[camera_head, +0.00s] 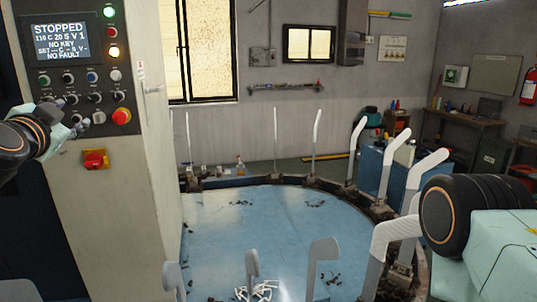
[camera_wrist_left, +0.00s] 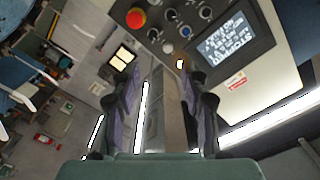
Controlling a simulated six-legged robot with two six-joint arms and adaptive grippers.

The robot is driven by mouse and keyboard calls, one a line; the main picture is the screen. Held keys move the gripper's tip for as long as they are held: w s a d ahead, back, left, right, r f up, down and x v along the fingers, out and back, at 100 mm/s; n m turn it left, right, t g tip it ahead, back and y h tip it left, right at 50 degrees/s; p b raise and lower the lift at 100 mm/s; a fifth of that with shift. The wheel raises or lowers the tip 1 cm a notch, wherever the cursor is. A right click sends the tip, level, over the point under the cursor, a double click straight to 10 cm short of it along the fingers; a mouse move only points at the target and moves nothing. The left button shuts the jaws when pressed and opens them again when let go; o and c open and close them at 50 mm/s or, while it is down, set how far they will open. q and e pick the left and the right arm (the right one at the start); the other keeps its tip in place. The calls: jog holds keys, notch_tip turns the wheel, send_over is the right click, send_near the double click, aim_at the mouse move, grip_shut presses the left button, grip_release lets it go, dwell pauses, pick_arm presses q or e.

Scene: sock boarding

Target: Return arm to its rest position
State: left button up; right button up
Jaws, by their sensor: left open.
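My left arm comes in at the left edge of the head view. Its gripper (camera_head: 72,126) is in front of the control panel (camera_head: 80,80), near the lower row of knobs and buttons. In the left wrist view the gripper (camera_wrist_left: 165,100) shows two dark fingers apart with nothing between them. The panel (camera_wrist_left: 185,25) also shows there, tilted, beyond the fingertips. My right arm shows at the right of the head view as a black joint and a pale green link. Its gripper is out of view.
The panel's screen (camera_head: 62,42) reads STOPPED. A red emergency button (camera_head: 121,116) and a red-yellow switch (camera_head: 95,158) are near my left gripper. A round blue table (camera_head: 255,225) is ringed by upright sock forms, some with white socks (camera_head: 396,233). Loose white pieces (camera_head: 262,291) lie on it.

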pick_arm(q)
jog(key=s+d+f+n+g+h+b, duration=0.1)
jog(key=s+d+f+n+g+b, duration=0.25)
jog(key=f, duration=1.05)
jog(key=s+d+f+n+g+h+b, duration=0.25)
jog(key=s+d+f, duration=0.2)
jog(key=f, duration=1.05)
jog(key=s+d+f+n+g+h+b, duration=0.1)
jog(key=s+d+f+n+g+b, duration=0.2)
jog(key=f, duration=1.1)
jog(key=s+d+f+g+b, duration=0.1)
jog(key=s+f+g+b, duration=0.1)
jog(key=s+f, duration=0.8)
jog(key=s+d+f+m+g+b, duration=0.1)
jog(key=s+f+b, duration=0.4)
jog(key=s+f, duration=0.5)
jog(key=s+d+f+m+g+b, duration=0.1)
jog(key=s+d+f+g+b, duration=0.2)
jog(key=s+f, duration=0.7)
jog(key=shift+s+f+g, duration=0.2)
jog(key=shift+f+g, duration=0.15)
jog(key=shift+g, duration=0.85)
jog(key=shift+r, duration=0.1)
jog(key=shift+c, duration=0.8)
pick_arm(e)
notch_tip(320, 180, down, 19)
jog(key=shift+f, duration=0.15)
jog(key=shift+a, duration=0.15)
